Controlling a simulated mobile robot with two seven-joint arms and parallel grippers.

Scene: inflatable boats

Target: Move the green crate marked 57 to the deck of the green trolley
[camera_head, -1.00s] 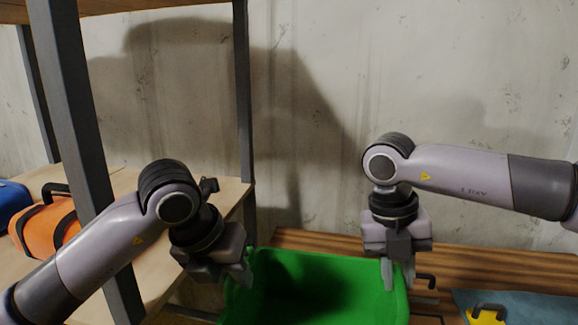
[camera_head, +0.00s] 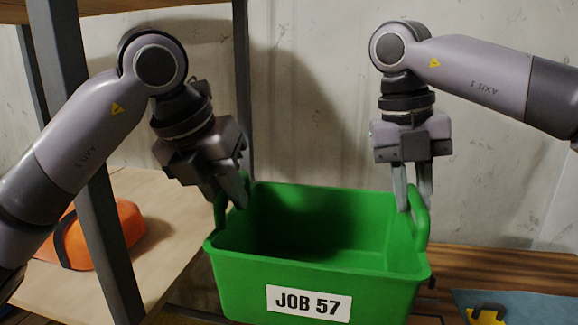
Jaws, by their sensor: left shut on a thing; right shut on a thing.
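The green crate (camera_head: 375,286) hangs in the middle of the view, raised above the wooden surface. A white label reading "JOB 57" is on its near wall. It looks empty, though its inside is partly in shadow. My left gripper (camera_head: 232,195) is shut on the crate's left handle. My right gripper (camera_head: 414,200) is shut on its right handle. The crate looks close to level. The green trolley cannot be made out in this view.
A slatted wooden surface (camera_head: 500,267) lies behind and right of the crate, with a blue-grey sheet (camera_head: 545,303) and a yellow object (camera_head: 486,315) on it. At left, a shelf with a grey post (camera_head: 82,150) holds an orange bag (camera_head: 95,238). A concrete wall stands behind.

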